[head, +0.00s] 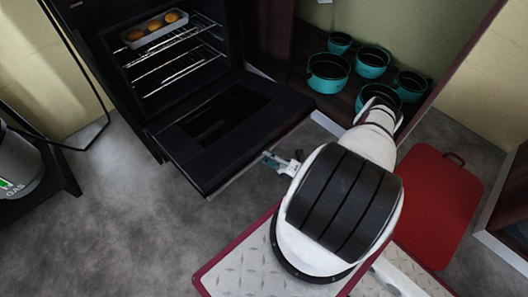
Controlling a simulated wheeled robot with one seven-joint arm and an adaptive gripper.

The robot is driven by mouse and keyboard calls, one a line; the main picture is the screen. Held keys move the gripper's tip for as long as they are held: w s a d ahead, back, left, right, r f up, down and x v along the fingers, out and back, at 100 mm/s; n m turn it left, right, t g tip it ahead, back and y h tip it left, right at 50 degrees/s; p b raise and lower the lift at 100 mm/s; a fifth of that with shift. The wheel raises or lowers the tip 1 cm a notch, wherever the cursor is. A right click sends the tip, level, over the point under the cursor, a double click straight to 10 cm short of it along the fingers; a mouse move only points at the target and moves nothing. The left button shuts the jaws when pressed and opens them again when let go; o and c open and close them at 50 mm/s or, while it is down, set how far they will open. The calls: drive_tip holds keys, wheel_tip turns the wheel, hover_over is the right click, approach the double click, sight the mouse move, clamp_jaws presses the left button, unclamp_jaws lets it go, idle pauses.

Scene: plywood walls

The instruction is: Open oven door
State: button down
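The black oven (120,75) stands at the upper left. Its door (225,125) is hinged down and lies open, roughly level, in front of the cavity. Inside, a light tray (150,33) with several brown rolls sits on the upper wire rack (178,37). My gripper (272,160) is at the right part of the door's front edge, by the light handle bar (232,178). My white and black arm covers part of the gripper. I cannot tell whether its fingers are closed or touching the handle.
Several teal pots (328,72) stand in an open cabinet to the right of the oven. A red board (435,200) with a handle lies at the right. A dark stand with a grey container (16,165) is at the left edge. Grey floor (110,225) is clear at lower left.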

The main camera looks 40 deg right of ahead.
sight(264, 137)
drive_tip(key=c, duration=1.5)
unclamp_jaws()
drive_tip(key=shift+r, duration=0.15)
wheel_tip(264, 137, up, 10)
drive_tip(key=shift+f, duration=0.1)
